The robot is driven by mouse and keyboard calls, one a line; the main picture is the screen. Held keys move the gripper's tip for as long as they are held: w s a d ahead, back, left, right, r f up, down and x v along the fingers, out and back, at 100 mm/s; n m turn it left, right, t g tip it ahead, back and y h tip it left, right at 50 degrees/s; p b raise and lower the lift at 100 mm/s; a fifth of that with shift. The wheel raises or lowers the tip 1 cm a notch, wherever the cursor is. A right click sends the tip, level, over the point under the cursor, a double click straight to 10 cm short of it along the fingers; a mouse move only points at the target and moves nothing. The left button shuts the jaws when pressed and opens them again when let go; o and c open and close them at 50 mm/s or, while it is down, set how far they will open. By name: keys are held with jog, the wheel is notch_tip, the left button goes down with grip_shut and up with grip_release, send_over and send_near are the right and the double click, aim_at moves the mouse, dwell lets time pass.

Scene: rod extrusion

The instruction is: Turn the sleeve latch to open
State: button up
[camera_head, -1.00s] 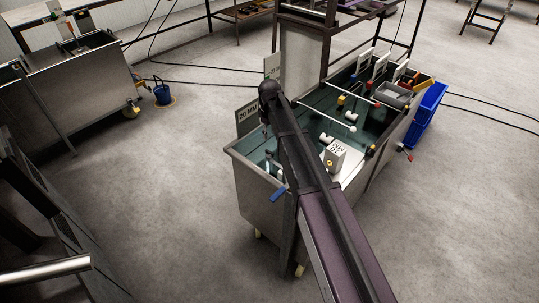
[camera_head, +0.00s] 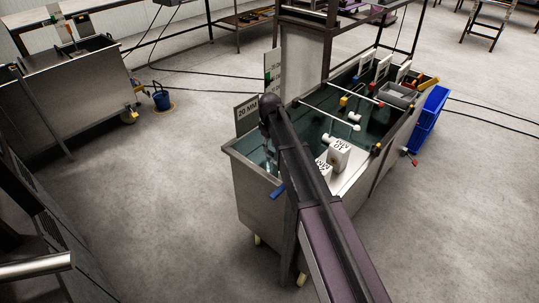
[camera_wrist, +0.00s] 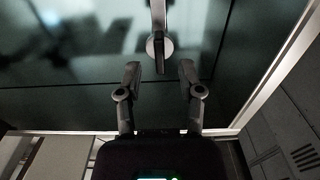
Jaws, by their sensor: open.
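In the wrist view, my gripper (camera_wrist: 159,70) is open, its two dark fingers pointing up the picture. A grey metal piece with a rounded base and a dark narrow lever (camera_wrist: 159,52) lies just ahead, between the lines of the fingertips. It appears to be the sleeve latch. The fingers do not appear to touch it; its depth and angle are hard to judge. In the head view, my arm hides most of the gripper and I cannot make out the latch over the tank (camera_head: 262,208).
White marked blocks (camera_head: 340,156) stand on the tank's right side, close to my arm. White rods (camera_head: 328,113) cross the tank behind. A blue handle (camera_head: 278,190) sits at the near wall. Blue bins (camera_head: 430,112) stand at the right. The floor to the left is open.

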jog(key=shift+f+b, duration=1)
jog(key=shift+f, duration=0.3)
grip_shut()
